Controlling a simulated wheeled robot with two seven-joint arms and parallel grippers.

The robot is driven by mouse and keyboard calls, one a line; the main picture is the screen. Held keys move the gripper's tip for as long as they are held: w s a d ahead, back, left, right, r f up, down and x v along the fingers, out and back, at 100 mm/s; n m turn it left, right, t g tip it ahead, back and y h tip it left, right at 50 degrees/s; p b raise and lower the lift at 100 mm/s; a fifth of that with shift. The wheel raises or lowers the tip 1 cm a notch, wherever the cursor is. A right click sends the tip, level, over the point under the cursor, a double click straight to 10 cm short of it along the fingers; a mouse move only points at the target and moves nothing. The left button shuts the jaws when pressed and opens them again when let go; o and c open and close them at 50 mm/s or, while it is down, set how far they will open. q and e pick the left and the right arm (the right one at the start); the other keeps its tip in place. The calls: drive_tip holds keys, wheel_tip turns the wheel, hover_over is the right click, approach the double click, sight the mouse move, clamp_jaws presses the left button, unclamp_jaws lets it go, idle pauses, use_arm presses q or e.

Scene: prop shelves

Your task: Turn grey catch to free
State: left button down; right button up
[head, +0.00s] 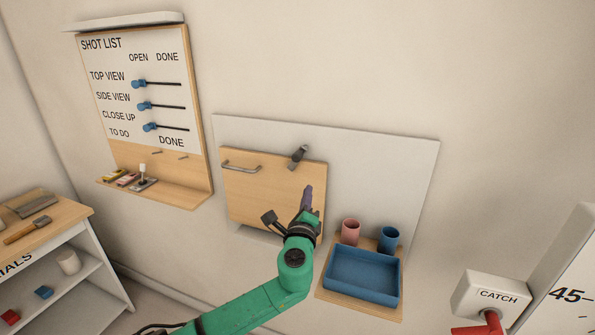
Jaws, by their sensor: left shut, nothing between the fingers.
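The grey catch (298,155) is a small dark grey lever at the top edge of a wooden panel (255,190). It is tilted, its upper end leaning right, and its lower end overlaps the panel's edge. My left gripper (307,190) is shut and empty. Its fingertips point up in front of the panel's right part, below the catch in the picture and apart from it. My arm hides the panel's lower right corner. My right gripper is not in view.
A metal handle (240,167) is on the panel's upper left. A blue tray (361,292), a pink cup (350,232) and a blue cup (388,240) sit to the right. A white box marked CATCH (492,292) stands lower right. A shot list board (140,60) hangs upper left.

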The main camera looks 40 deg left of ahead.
sight(301, 166)
use_arm(q)
drive_tip(key=x, duration=0.3)
drive_tip(key=d+p+x, duration=0.1)
drive_tip(key=x, duration=0.2)
drive_tip(key=shift+w+a+r, duration=0.1)
drive_tip(key=shift+w+r, duration=0.1)
drive_tip(key=shift+w, duration=0.05)
drive_tip(key=a, duration=0.1)
drive_tip(key=s+a+r+p, duration=0.1)
drive_tip(key=a+p, duration=0.1)
drive_tip(key=shift+s+r, duration=0.25)
drive_tip(key=shift+r, duration=0.05)
drive_tip(key=shift+s+a, duration=0.15)
drive_tip(key=shift+a, duration=0.1)
drive_tip(key=shift+w+d, duration=0.2)
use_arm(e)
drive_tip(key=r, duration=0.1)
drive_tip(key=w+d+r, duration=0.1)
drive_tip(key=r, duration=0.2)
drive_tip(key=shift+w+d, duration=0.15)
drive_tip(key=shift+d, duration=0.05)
use_arm(q)
drive_tip(key=shift+s+a+m, duration=0.15)
drive_tip(key=shift+a+m, duration=0.1)
drive_tip(key=shift+m, duration=0.15)
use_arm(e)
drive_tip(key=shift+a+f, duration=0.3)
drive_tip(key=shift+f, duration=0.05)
